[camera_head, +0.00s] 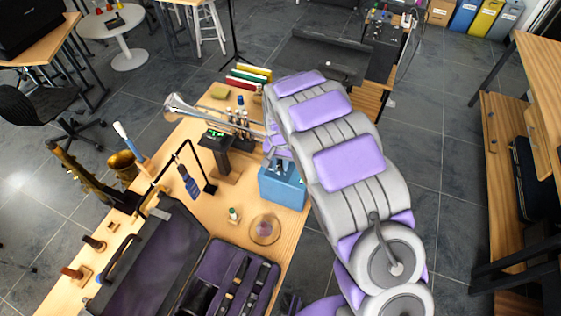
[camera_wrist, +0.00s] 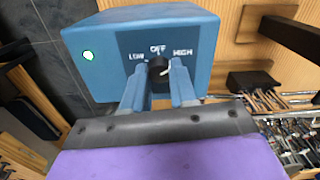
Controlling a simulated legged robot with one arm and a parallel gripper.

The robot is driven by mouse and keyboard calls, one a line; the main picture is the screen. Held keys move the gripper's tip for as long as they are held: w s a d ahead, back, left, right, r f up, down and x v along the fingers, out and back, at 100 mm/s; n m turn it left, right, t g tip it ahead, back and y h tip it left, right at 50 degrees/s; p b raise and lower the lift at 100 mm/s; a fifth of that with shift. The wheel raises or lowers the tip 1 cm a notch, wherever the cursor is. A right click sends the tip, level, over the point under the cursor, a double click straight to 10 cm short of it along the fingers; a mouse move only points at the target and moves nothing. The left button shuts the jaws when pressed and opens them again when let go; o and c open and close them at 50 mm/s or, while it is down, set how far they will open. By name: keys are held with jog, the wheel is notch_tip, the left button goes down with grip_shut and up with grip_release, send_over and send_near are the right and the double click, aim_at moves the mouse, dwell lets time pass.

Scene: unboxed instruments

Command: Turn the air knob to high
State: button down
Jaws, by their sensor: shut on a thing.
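The blue air box (camera_head: 283,190) stands at the right edge of the wooden table, below my arm. In the wrist view the blue box (camera_wrist: 110,52) fills the upper middle, with a lit green spot on its left. The black air knob (camera_wrist: 158,71) sits below the printed words LOW, OFF and HIGH. A white mark shows on its right side, but its exact setting is hard to tell. My gripper (camera_wrist: 159,84) is shut on the knob, one blue-grey finger on each side. In the head view my gripper (camera_head: 279,158) is at the top of the box and the knob is hidden.
A trumpet (camera_head: 205,112) lies behind the box. A dark open instrument case (camera_head: 150,258) fills the table's front left. A small round dish (camera_head: 264,229) and a small bottle (camera_head: 233,214) stand in front of the box. A black stand (camera_head: 203,172) is to the left.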

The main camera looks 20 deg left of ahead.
aim_at(280, 164)
jog(key=shift+a+r, duration=0.1)
jog(key=c, duration=0.9)
grip_release()
notch_tip(280, 164, up, 17)
jog(key=p, duration=0.1)
jog(key=shift+p, duration=0.35)
